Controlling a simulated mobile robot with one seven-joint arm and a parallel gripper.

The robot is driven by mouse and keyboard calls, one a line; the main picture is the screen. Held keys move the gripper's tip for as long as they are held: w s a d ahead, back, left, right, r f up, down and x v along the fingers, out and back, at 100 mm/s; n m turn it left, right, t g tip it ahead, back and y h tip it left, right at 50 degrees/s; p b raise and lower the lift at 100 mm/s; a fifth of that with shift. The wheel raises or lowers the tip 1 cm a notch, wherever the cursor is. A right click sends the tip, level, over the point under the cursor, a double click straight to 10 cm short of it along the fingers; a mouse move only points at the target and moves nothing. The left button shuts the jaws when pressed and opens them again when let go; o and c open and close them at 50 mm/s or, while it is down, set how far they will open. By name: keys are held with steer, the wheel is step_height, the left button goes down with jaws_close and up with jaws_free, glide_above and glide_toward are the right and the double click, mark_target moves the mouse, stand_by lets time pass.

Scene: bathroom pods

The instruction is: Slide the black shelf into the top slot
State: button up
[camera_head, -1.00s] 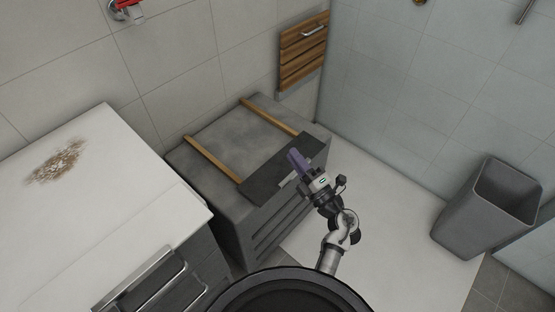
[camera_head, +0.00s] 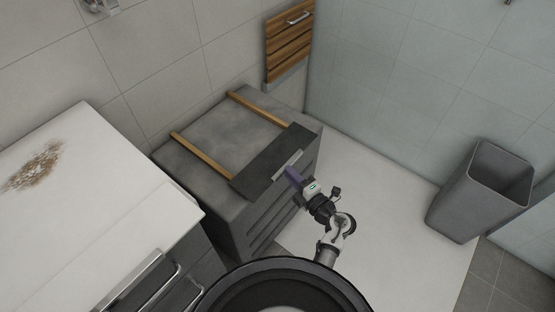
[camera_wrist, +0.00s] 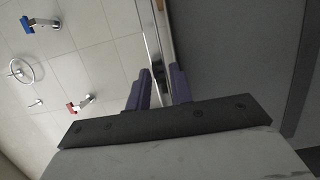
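The black shelf (camera_head: 262,166) lies flat across the front of the grey cabinet's top (camera_head: 208,140), over the front ends of two wooden rails (camera_head: 203,155) (camera_head: 258,108). A light grey handle strip (camera_head: 288,162) runs along its front edge. My gripper (camera_head: 293,175), with purple fingers, is close to this strip at the cabinet's front edge. In the wrist view, the fingers (camera_wrist: 160,92) are apart, with a narrow metal strip (camera_wrist: 152,45) in line with the gap; contact cannot be told. The cabinet's front has horizontal slots (camera_head: 268,232), seen at a steep angle.
A white counter (camera_head: 95,195) with a brown stain stands at left, its drawer handles (camera_head: 150,280) jutting out. A grey bin (camera_head: 480,195) stands at right. A wooden slatted panel (camera_head: 289,45) hangs behind the cabinet. The pale floor (camera_head: 370,190) between cabinet and bin is clear.

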mark_target(284, 164)
steer(key=b+x, duration=0.1)
steer(key=x, duration=0.4)
steer(key=shift+w+d+b, duration=0.15)
steer(key=shift+d+b, duration=0.05)
steer(key=shift+b, duration=0.2)
jaws_close()
steer(key=shift+r, duration=0.15)
